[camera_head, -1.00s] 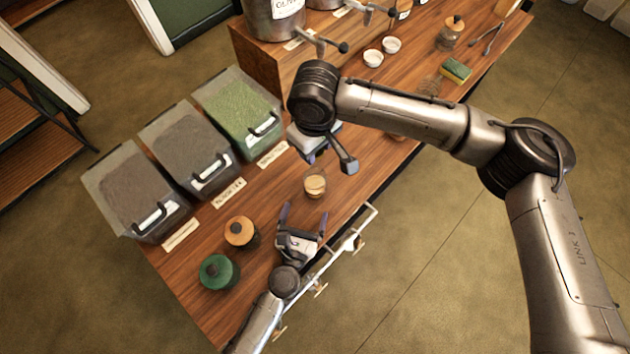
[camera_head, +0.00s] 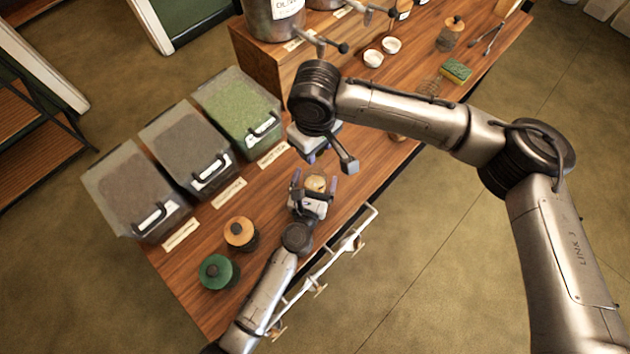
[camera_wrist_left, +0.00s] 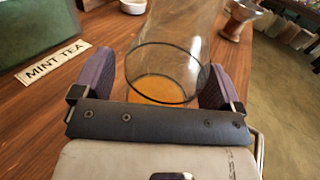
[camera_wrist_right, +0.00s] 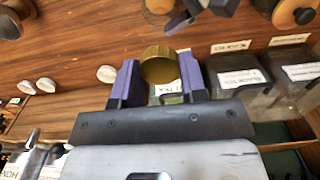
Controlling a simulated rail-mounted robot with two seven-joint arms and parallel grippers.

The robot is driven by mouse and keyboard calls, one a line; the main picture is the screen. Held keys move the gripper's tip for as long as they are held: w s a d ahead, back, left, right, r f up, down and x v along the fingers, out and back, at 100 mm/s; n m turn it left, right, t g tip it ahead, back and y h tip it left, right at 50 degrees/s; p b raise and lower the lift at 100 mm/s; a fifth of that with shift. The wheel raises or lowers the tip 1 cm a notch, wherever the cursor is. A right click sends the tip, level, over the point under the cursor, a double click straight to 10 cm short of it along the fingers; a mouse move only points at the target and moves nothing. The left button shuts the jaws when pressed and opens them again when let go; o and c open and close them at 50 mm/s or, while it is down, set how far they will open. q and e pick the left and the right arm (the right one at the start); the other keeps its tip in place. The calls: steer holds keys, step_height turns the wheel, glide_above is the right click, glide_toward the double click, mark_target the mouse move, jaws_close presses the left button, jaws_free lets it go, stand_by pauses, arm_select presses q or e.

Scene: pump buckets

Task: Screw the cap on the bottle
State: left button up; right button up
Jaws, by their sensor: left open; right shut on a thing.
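The clear glass bottle (camera_head: 315,184) stands on the wooden table and has no cap on it. In the left wrist view the bottle (camera_wrist_left: 172,45) stands between the two fingers. My left gripper (camera_head: 313,179) is open around it, one finger on each side; contact is not clear. My right gripper (camera_wrist_right: 158,78) is shut on a round gold cap (camera_wrist_right: 158,64) in the right wrist view. In the head view the right gripper is above and behind the bottle, its fingers mostly hidden by its own wrist, and the cap is hidden.
Two lidded jars, one orange-topped (camera_head: 240,232) and one green-topped (camera_head: 216,271), stand left of my left arm. Several tea bins (camera_head: 205,155) line the table's far left side. White bowls (camera_head: 373,58) and a sponge (camera_head: 456,71) lie at the right. A rail (camera_head: 345,245) runs along the front edge.

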arm_select(q)
steer(key=c, duration=1.4)
steer(key=shift+o, duration=0.2)
arm_select(e)
steer(key=shift+f, duration=2.5)
